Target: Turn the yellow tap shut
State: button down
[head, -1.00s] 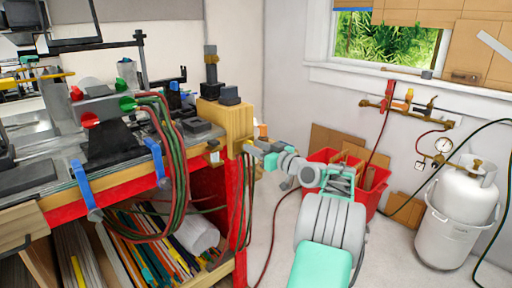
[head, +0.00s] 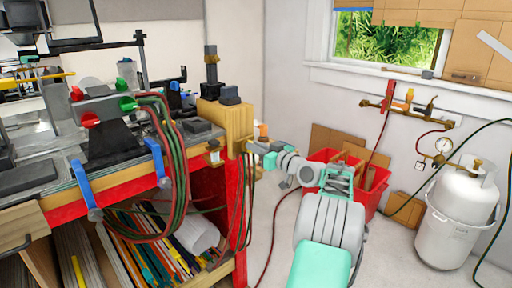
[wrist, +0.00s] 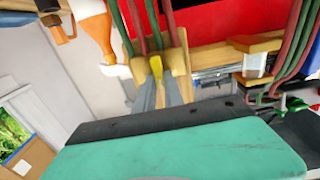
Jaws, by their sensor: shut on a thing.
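The yellow tap (wrist: 156,67) shows in the wrist view as a small yellow handle between my fingertips, with hoses running away behind it. My gripper (wrist: 158,88) is shut on this handle, one grey finger on each side. In the head view my gripper (head: 252,148) is at the right end of the workbench, beside the wooden post. There the fingers and wrist largely hide the tap, and its exact angle cannot be told.
The workbench (head: 40,216) with red and green hoses (head: 178,160) is close on the left. A red bin (head: 375,196) stands behind my arm. A white gas cylinder (head: 455,215) stands at the right. Some floor is free between bench and bin.

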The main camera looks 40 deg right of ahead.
dwell(0.3)
jog(key=shift+m, duration=0.4)
jog(key=shift+d+f+m+p, duration=0.2)
jog(key=shift+m+p, duration=1.7)
jog(key=shift+m, duration=0.95)
jog(key=shift+d+f+m+p, duration=0.15)
jog(key=shift+m+p, duration=1.75)
jog(key=shift+m, duration=1)
jog(key=shift+d+f+m+p, duration=0.2)
jog(key=shift+m+p, duration=1.7)
jog(key=shift+m, duration=0.95)
jog(key=shift+f, duration=0.1)
